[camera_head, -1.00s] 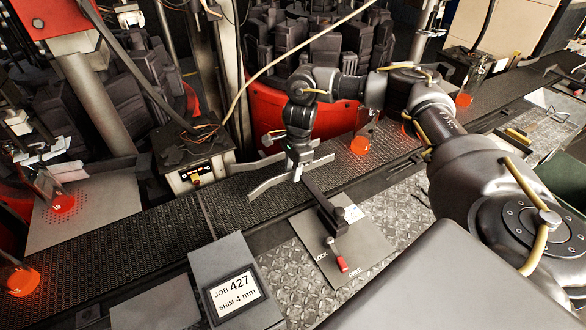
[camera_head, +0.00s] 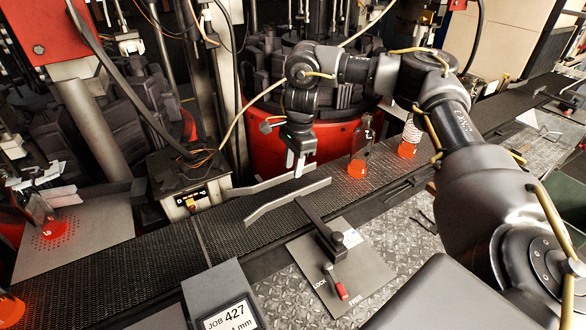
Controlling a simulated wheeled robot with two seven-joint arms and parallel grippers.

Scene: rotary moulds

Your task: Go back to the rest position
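My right gripper (camera_head: 296,170) hangs pointing down from my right arm, which comes in from the right. Its pale fingers are seen almost edge-on, so their gap is unclear; I see nothing held in it. It is just above or behind two angled grey guide rails (camera_head: 290,197) on the conveyor; contact cannot be judged. In front of it a clamp bar leads to a plate (camera_head: 372,270) marked LOCK and FREE, with a red-handled lever (camera_head: 341,291) between the words. My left gripper is out of view.
The dark conveyor belt (camera_head: 150,255) runs diagonally across. A control box (camera_head: 188,188) is behind the belt. A JOB 427 sign (camera_head: 232,318) is in front.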

